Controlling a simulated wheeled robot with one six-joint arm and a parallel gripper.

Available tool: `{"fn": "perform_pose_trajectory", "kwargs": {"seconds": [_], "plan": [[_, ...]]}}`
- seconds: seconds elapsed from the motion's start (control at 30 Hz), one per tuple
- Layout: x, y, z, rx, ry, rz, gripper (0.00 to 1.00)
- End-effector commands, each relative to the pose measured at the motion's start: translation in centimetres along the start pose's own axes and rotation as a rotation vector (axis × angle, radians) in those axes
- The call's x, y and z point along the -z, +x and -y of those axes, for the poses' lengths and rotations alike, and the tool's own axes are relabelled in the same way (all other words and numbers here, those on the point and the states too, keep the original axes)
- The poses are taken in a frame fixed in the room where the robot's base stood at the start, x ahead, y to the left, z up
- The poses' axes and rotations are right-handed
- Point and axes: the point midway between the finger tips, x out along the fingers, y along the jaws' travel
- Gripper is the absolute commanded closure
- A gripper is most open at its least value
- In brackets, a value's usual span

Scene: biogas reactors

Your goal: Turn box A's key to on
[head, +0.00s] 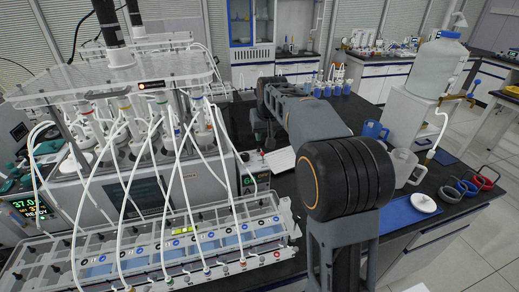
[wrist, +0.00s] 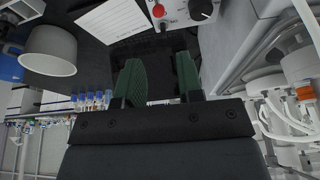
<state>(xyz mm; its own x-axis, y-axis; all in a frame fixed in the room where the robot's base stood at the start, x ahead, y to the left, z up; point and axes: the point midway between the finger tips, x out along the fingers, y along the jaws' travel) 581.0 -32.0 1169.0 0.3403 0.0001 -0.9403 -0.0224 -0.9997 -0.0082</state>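In the wrist view, a light grey control box (wrist: 181,15) is cut off by the top edge. It carries a red round part (wrist: 158,11), a black knob (wrist: 201,10) and a smaller red part below. I cannot make out a letter on it or tell which part is the key. My gripper (wrist: 158,68) has two dark green fingers, clearly apart with nothing between them, pointing toward the box and short of it.
A white printed sheet (wrist: 112,18) lies left of the box. A white cup-like vessel (wrist: 48,50) is further left. Reactor tubing (wrist: 285,125) is close on the right. In the head view, a tubed rack (head: 190,245) fills the left bench; mugs (head: 403,165) stand right of my arm.

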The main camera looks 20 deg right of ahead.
Motion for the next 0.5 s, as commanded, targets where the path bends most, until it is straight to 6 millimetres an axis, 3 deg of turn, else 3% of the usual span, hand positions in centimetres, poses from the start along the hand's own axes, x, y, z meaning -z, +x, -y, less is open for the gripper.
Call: {"fn": "perform_pose_trajectory", "kwargs": {"seconds": [0.1, 0.2, 0.5], "plan": [[1.8, -1.9, 0.0, 0.001, -0.011, -0.043, 0.66], [2.3, -2.3, 0.1, 0.001, -0.02, -0.055, 0.66], [2.2, 2.4, 0.1, 0.002, -0.028, -0.04, 0.66]]}}
